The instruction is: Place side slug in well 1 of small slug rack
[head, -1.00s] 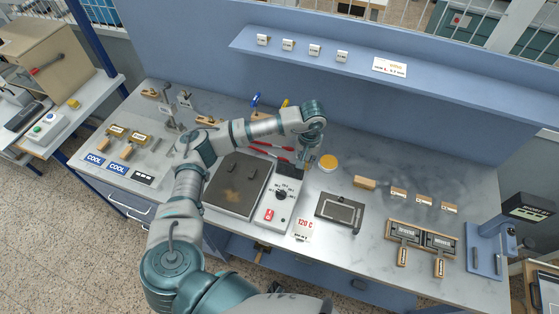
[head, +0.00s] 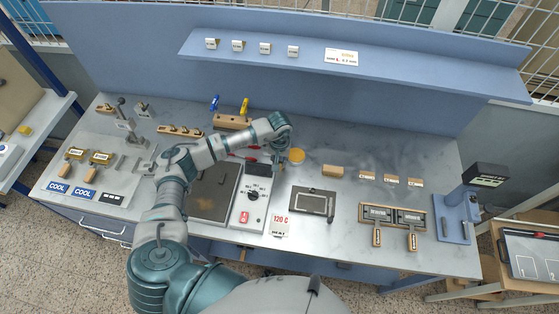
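My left arm reaches over the bench from the lower left. Its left gripper (head: 277,163) points down between the hot-plate control box and an orange disc; its fingers are too small and hidden by the arm to read. My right gripper is out of view. A wooden rack (head: 179,130) with several small metal pieces stands at the back left, and a smaller wooden block (head: 105,108) with metal pieces stands further left. I cannot tell which is the small slug rack. I cannot make out the side slug for certain.
The hot plate (head: 213,190) and control box (head: 249,200) lie under and beside my arm. The orange disc (head: 297,155), a plain wooden block (head: 333,171) and a dark framed plate (head: 313,202) are to the right. A stamping stand (head: 452,217) is far right.

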